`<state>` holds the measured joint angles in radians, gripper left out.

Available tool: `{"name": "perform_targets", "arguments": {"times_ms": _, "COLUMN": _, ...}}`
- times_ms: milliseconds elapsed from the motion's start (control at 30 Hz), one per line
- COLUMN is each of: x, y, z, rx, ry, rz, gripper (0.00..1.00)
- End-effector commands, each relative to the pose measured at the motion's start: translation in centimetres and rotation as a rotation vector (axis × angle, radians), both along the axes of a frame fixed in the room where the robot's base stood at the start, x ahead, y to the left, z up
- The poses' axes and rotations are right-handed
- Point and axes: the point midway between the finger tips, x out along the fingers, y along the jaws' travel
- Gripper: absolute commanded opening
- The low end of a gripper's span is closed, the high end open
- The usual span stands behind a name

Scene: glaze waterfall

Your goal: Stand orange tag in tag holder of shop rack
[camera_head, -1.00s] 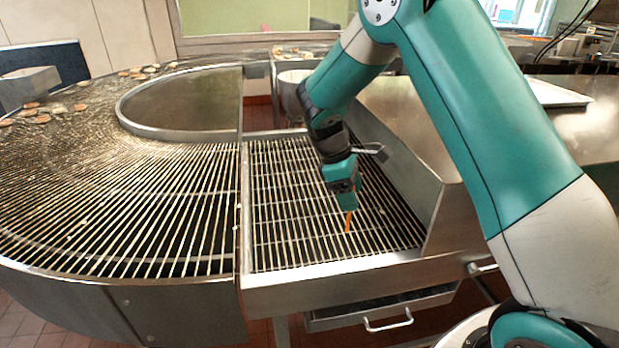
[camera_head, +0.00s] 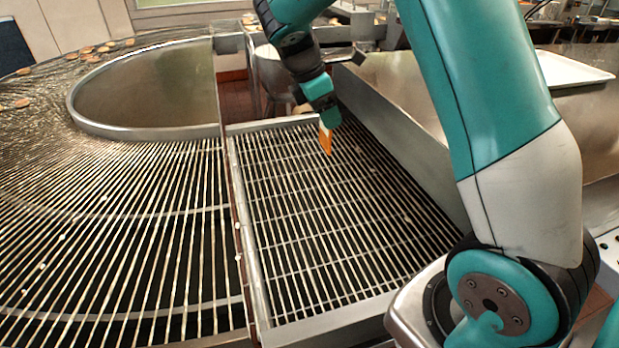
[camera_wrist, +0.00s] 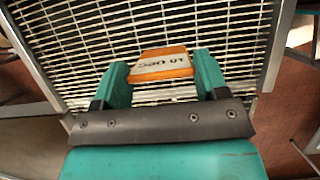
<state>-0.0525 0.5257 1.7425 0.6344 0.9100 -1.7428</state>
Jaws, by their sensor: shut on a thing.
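My gripper (camera_head: 327,122) is shut on the orange tag (camera_head: 326,140) and holds it over the wire grate. In the wrist view the tag (camera_wrist: 162,66) sits between the two teal fingers of my gripper (camera_wrist: 162,77). It is orange with a pale label band bearing dark print, which appears upside down. The tag hangs below the fingertips in the head view, roughly upright. It looks clear of the grate, though the exact gap is hard to tell. I cannot make out a shop rack or a tag holder in either current view.
The rectangular wire grate (camera_head: 330,220) lies below my gripper with nothing standing on it. A curved wire conveyor (camera_head: 110,230) with several round items is on the left. A steel counter (camera_head: 420,90) with a white tray (camera_head: 575,70) is on the right.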

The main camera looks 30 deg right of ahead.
Motion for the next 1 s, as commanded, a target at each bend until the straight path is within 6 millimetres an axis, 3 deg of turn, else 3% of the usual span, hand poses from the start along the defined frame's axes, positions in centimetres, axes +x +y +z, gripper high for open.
{"name": "perform_targets", "arguments": {"times_ms": 500, "x": -0.3, "y": -0.5, "z": -13.2, "rx": 0.001, "ry": 0.008, "rz": -0.008, "gripper": 0.28}}
{"name": "perform_targets", "arguments": {"times_ms": 1000, "x": -0.2, "y": -0.3, "z": -19.1, "rx": 0.001, "ry": 0.003, "rz": -0.006, "gripper": 0.28}}
